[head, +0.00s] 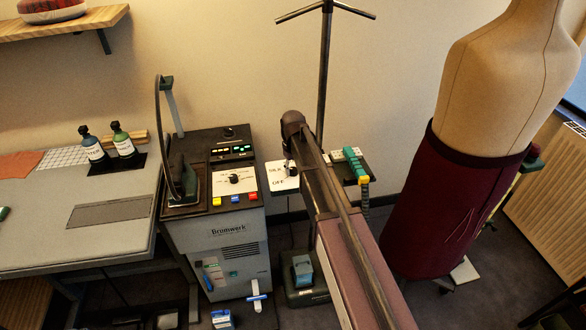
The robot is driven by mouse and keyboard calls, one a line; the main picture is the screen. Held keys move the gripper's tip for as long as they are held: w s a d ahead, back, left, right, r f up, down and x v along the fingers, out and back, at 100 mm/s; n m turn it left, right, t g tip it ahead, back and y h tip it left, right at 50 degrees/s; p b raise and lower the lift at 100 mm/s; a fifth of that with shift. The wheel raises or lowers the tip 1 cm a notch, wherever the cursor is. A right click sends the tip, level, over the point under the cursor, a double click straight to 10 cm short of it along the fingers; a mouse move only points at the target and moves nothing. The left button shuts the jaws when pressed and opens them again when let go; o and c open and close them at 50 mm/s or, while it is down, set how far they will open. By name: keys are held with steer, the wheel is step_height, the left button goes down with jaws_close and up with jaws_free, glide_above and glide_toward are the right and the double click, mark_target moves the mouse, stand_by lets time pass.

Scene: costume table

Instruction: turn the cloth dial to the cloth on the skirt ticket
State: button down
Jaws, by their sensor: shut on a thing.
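A white dial plate (281,185) stands right of the Bromwerk steam station, with lettering that seems to read "SILK" and "OFF". My gripper (290,168) points down over its right part and is shut on the cloth dial's knob. My own arm and gripper hide most of the knob and the rest of the lettering, so I cannot tell its setting. A dark red skirt (440,205) hangs on the dress form at right. No ticket is readable on the skirt.
The Bromwerk station (222,225) has another knob (234,179), coloured buttons and an iron (183,178). A dark stand pole (325,75) rises behind my arm. A teal and yellow piece (355,165) lies right of it. A worktable with bottles (93,145) is at left.

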steer(key=shift+s+m, duration=0.15)
steer(key=shift+m, duration=0.15)
steer(key=shift+c, duration=1.3)
jaws_free()
steer(key=shift+n, duration=0.4)
